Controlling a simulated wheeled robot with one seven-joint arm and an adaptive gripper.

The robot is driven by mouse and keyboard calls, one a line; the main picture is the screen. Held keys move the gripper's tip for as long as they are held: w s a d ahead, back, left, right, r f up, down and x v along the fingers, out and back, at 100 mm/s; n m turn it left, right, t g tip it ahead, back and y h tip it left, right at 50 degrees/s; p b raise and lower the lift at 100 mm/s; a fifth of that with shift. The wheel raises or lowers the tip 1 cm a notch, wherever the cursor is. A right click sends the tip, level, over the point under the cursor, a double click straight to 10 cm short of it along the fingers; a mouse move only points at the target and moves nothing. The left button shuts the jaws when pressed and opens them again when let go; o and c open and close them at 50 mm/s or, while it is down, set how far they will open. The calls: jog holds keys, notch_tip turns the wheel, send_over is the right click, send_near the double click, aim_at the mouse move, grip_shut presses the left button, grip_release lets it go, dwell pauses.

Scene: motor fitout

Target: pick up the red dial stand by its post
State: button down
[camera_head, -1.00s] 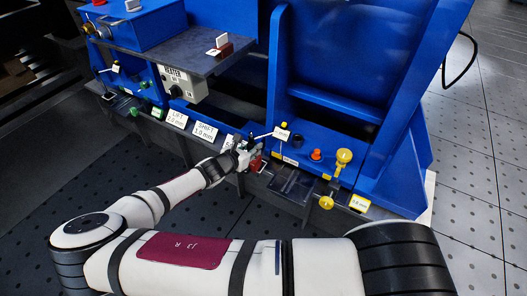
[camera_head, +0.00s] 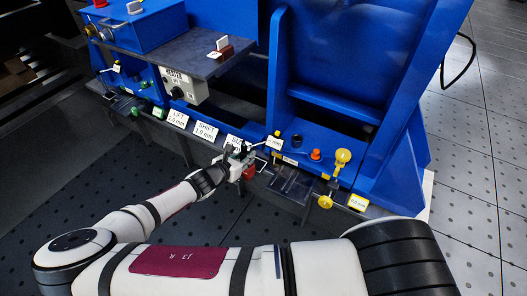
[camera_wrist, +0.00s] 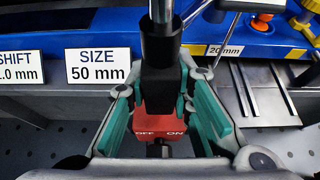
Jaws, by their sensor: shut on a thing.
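The red dial stand (camera_head: 249,173) hangs in my gripper at the front edge of the blue machine's bench. In the wrist view its red base (camera_wrist: 158,123), marked OFF and ON, sits below a black post and a silver cylinder (camera_wrist: 161,12). My gripper (camera_wrist: 160,88) is shut on the black post, with a green-padded finger on each side. In the head view my gripper (camera_head: 238,157) partly hides the stand. The post's contact with the fingertips is partly covered.
White cards reading SHIFT (camera_head: 205,132) and SIZE (camera_wrist: 98,66) line the bench front. Yellow knobs (camera_head: 342,157), an orange knob (camera_head: 315,155) and a dark slotted plate (camera_head: 290,181) lie right of my gripper. Perforated floor is open in front.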

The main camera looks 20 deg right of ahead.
jog(key=shift+s+a+r, duration=0.15)
jog(key=shift+s+a, duration=0.15)
jog(key=shift+a, duration=0.05)
jog(key=shift+s+a+r+p, duration=0.4)
jog(key=shift+a+r+p, duration=0.15)
jog(key=shift+r+p, duration=0.15)
jog(key=shift+s+a+r+p, duration=0.35)
jog(key=shift+a+r+p, duration=0.2)
jog(key=shift+r+p, duration=0.15)
jog(key=shift+s+a+r+p, duration=0.4)
jog(key=shift+a+r+p, duration=0.2)
jog(key=shift+p, duration=0.2)
